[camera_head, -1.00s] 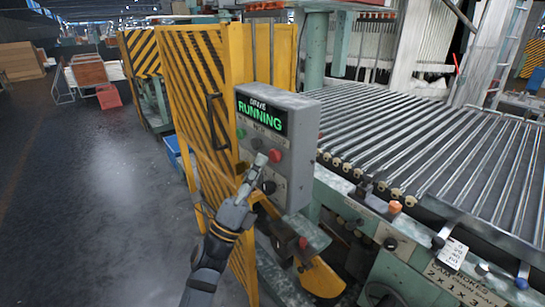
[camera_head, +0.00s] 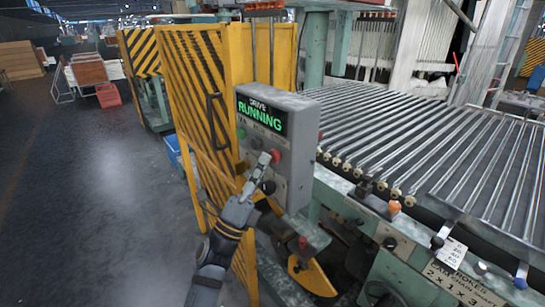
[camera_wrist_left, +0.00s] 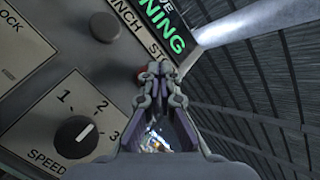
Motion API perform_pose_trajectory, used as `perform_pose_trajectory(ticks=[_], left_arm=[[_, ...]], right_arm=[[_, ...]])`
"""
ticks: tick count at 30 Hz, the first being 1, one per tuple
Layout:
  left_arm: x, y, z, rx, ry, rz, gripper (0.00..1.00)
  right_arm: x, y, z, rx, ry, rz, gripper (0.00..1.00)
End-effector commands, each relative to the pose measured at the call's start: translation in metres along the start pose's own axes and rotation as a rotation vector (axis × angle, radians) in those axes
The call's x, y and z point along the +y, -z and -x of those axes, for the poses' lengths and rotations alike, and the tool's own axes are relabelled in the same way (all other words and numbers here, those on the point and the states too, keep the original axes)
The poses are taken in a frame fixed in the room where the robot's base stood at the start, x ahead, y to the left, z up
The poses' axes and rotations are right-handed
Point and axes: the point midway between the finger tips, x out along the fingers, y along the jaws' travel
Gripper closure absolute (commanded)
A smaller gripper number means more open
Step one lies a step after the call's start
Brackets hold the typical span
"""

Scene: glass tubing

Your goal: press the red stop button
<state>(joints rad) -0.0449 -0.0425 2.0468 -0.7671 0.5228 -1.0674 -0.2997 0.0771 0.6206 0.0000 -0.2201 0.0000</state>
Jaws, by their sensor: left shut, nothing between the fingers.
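The red stop button (camera_head: 277,156) is on the front face of a grey control box (camera_head: 297,178) beneath a lit display (camera_head: 262,116) reading "DRIVE RUNNING" in green. My left gripper (camera_head: 264,158) is shut and empty, its fingertips just left of the button in the head view. In the left wrist view, the shut fingertips (camera_wrist_left: 160,68) cover most of the red button (camera_wrist_left: 142,73); only a sliver shows beside them, below a partly hidden "ST..." label. I cannot tell whether the fingertips touch it. My right gripper is not in view.
The box also has a green button (camera_head: 241,133), an inch button (camera_wrist_left: 104,27) and a black speed knob (camera_wrist_left: 76,137). A yellow striped guard (camera_head: 200,95) stands left of the box. A roller conveyor (camera_head: 430,140) is at right. Open floor lies at left.

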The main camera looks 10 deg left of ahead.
Motion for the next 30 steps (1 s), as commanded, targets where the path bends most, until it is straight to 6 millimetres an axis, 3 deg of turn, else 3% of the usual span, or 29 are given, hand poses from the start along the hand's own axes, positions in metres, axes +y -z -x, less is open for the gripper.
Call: perform_pose_trajectory(ticks=[30], left_arm=[[0.0039,0.0038,-0.0050,0.001,0.000,-0.001,1.00]], right_arm=[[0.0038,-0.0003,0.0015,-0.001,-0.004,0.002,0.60]])
